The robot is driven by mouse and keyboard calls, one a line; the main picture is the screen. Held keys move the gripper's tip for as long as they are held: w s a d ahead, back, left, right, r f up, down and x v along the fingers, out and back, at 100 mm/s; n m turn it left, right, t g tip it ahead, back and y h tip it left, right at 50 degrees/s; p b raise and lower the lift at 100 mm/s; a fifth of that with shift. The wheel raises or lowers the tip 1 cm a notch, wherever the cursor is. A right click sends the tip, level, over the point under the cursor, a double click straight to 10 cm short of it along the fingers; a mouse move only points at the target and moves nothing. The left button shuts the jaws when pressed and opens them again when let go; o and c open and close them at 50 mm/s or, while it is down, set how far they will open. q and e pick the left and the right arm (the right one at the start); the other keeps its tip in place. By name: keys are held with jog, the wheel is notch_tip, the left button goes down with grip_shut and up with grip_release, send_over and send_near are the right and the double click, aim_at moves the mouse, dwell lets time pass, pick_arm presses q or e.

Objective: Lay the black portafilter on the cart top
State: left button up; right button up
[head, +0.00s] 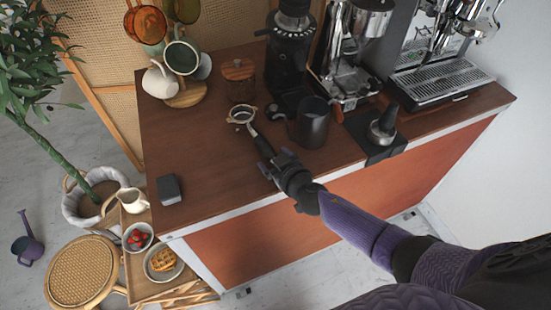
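The black portafilter has a metal basket ring (240,114) and a dark handle (261,142) that points toward me. It is over the middle-left part of the brown cart top (208,160). My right gripper (277,162) reaches in over the cart's front edge and appears closed around the handle's near end. I cannot tell whether the basket touches the cart top or hangs just above it. My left gripper is not in view.
A black pitcher (312,122) stands right of the portafilter, with a tamper (383,127) on a dark mat farther right. A grinder (289,50), wooden-lidded jar (238,80) and mug stand (186,95) are behind. A small dark box (170,189) sits front left; bare top lies between.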

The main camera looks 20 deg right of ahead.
jog(key=p+v, duration=0.2)
jog(key=v, duration=0.8)
jog(key=shift+f, duration=0.1)
